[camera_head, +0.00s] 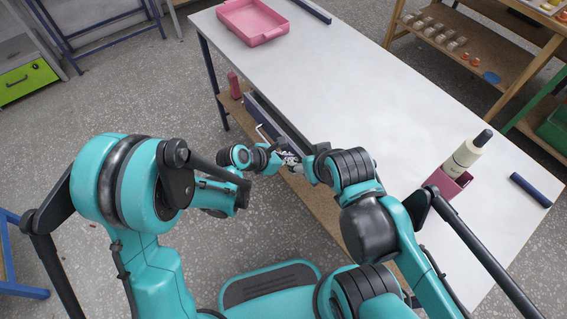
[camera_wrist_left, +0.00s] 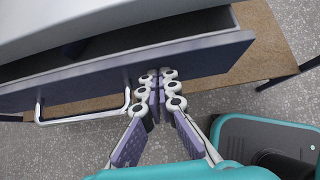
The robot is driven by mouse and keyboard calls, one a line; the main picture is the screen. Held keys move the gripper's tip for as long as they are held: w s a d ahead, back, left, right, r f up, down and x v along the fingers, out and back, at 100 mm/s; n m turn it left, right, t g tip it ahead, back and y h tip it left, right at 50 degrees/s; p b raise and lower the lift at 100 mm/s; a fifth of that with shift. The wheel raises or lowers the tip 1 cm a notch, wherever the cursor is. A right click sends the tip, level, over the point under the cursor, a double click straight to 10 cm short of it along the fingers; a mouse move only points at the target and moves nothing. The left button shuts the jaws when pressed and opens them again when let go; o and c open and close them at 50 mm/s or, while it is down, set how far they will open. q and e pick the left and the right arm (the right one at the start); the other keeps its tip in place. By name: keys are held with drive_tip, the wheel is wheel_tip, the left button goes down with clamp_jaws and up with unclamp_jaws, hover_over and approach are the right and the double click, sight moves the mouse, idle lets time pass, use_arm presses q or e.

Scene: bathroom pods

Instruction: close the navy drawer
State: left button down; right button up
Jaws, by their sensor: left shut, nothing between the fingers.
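The navy drawer (camera_wrist_left: 215,56) is partly open under the white tabletop in the left wrist view, with a dark gap showing behind its front. Its pale bar handle (camera_wrist_left: 85,119) is on the front, left of my fingers. In the head view the drawer (camera_head: 268,116) juts from the table's near side, partly hidden by my arms. My left gripper (camera_wrist_left: 159,80) is shut and empty, its fingertips at the drawer front, right of the handle; I cannot tell if they touch. It also shows in the head view (camera_head: 291,160). My right arm reaches nearby, but its fingers are hidden.
The long white table (camera_head: 350,85) has a wooden lower shelf (camera_head: 318,203). A pink tray (camera_head: 252,22) sits at its far end. A wooden rack (camera_head: 470,55) stands behind.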

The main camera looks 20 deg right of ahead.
sight(299, 151)
use_arm(q)
drive_tip(key=shift+d, duration=0.1)
drive_tip(key=d, duration=0.1)
drive_tip(key=w+d, duration=0.1)
drive_tip(key=d, duration=0.2)
drive_tip(key=shift+w+d, duration=0.2)
drive_tip(key=shift+w, duration=0.15)
drive_tip(key=shift+a+r, duration=0.1)
